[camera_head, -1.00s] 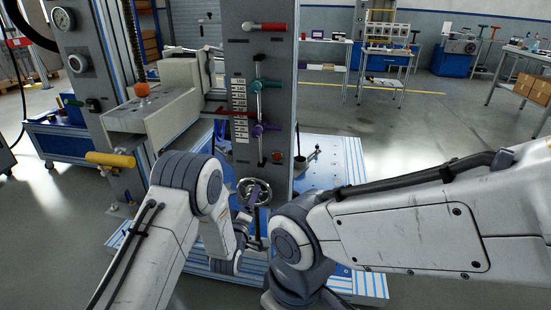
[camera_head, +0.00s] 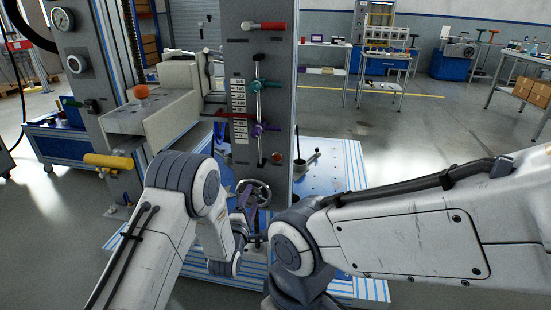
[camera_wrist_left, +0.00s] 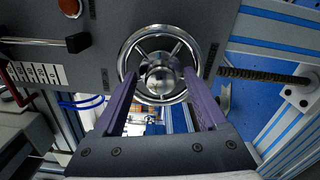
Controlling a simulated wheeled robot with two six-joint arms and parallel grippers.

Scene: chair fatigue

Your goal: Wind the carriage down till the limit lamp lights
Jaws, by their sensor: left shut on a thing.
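A chrome spoked handwheel (camera_head: 262,188) sits low on the dark grey column. It also shows in the left wrist view (camera_wrist_left: 137,46). My left gripper (camera_head: 246,197) reaches it from below. In the wrist view its purple fingers (camera_wrist_left: 160,82) are shut on the handwheel, one on each side of its hub. A round red piece (camera_head: 277,158), perhaps the lamp, is on the column above the wheel; I cannot tell if it is lit. A beige block with an orange ball (camera_head: 140,91) is at left; I cannot tell if it is the carriage. My right gripper is hidden.
A yellow handle (camera_head: 108,161) juts out at left. The floor at right is open behind my right arm.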

